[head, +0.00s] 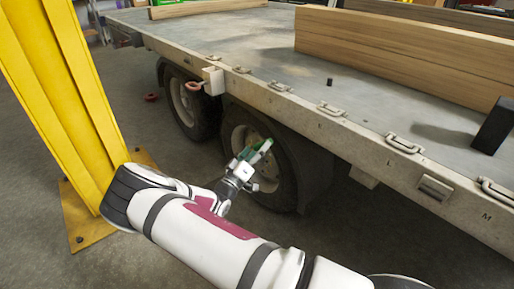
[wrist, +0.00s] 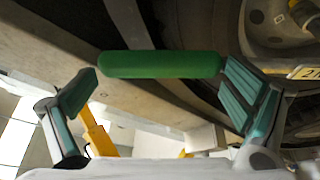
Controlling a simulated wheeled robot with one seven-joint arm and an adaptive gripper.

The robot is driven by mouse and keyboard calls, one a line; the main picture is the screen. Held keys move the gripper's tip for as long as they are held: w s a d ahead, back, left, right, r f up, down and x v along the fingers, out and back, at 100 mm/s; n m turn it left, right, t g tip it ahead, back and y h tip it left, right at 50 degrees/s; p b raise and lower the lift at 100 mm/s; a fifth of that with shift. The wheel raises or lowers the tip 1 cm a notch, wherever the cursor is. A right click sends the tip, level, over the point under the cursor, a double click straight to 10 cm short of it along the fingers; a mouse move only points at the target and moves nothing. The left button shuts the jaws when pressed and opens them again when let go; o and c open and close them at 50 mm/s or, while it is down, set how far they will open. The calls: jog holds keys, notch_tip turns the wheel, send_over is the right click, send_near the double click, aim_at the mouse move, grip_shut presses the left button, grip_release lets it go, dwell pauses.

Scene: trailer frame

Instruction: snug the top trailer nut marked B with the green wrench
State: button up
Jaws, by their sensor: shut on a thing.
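My gripper (head: 254,158) is at the trailer's nearer wheel (head: 285,180), in front of its rim. A green piece, the wrench (head: 264,149), shows at the fingertips. In the wrist view my gripper (wrist: 160,75) has its fingers spread wide and shut on the green wrench's handle (wrist: 160,64), which spans from one finger to the other. The wrench's head cannot be made out. In the wrist view part of the wheel hub (wrist: 265,20) shows at top right, with a yellow label (wrist: 306,73) that is cut off. No nut marked B can be read in either view.
The trailer bed (head: 240,45) runs above the wheels, with metal loops along its edge. A second wheel (head: 186,105) stands farther left. A yellow post (head: 62,80) rises close to my arm at left. Timber (head: 400,65) lies on the bed.

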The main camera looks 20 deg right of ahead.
jog(key=shift+s+d+f+m+h, duration=0.25)
jog(key=shift+s+f+m+h, duration=0.15)
jog(key=shift+s+f+m, duration=0.5)
jog(key=shift+w+f, duration=0.1)
jog(key=shift+f, duration=0.15)
jog(key=shift+s+d+f+m+g+h, duration=0.2)
jog(key=shift+s+f+m+g, duration=0.1)
jog(key=shift+s+f+m, duration=0.25)
jog(key=shift+s+d+f+m+g+h, duration=0.1)
jog(key=shift+s+f+m+g+h, duration=0.15)
jog(key=shift+f+m, duration=0.45)
